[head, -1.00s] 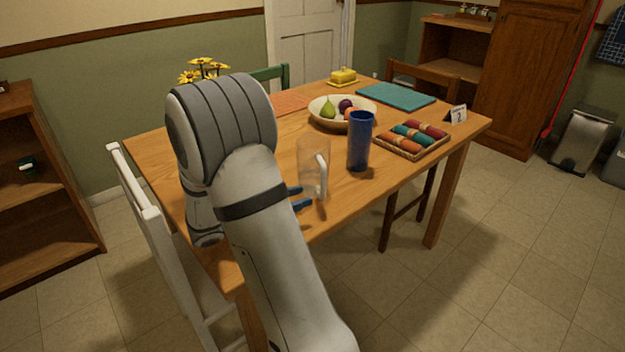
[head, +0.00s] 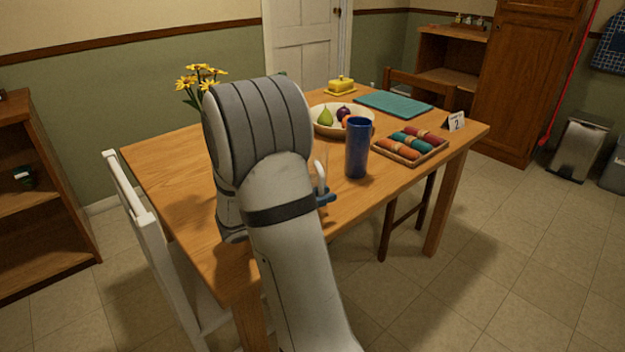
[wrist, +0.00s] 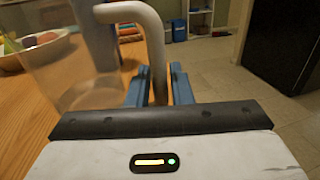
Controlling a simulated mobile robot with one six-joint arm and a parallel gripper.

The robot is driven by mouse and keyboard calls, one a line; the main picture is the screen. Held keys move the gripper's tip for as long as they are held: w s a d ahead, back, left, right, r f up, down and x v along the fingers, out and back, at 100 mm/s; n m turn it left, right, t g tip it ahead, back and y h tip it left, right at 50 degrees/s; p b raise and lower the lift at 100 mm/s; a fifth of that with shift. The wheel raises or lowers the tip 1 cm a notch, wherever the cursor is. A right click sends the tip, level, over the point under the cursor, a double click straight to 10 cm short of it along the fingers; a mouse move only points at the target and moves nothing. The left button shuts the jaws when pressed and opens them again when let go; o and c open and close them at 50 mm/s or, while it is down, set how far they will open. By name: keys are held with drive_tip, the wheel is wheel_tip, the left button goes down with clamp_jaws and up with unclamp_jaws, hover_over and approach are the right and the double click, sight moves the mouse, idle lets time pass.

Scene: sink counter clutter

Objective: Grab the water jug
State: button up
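The water jug is clear with a white handle (head: 320,172). In the head view my arm hides most of its body; the handle's upper part shows to the right of the arm. In the wrist view the clear jug body (wrist: 72,78) is at the left and its handle (wrist: 157,55) comes down between the two blue fingers of my gripper (wrist: 160,88). The fingers look apart, one on each side of the handle, with a small gap showing. In the head view a blue fingertip of my gripper (head: 325,197) shows by the handle.
A tall blue cup (head: 357,148) stands on the wooden table (head: 300,236) just right of the jug. Behind are a fruit bowl (head: 326,132), a tray of colored rolls (head: 436,152), a teal mat (head: 393,104) and a yellow butter dish (head: 340,86). A white chair (head: 150,235) stands at the left.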

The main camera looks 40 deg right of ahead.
clamp_jaws()
drive_tip(key=shift+r, duration=0.15)
idle(0.4)
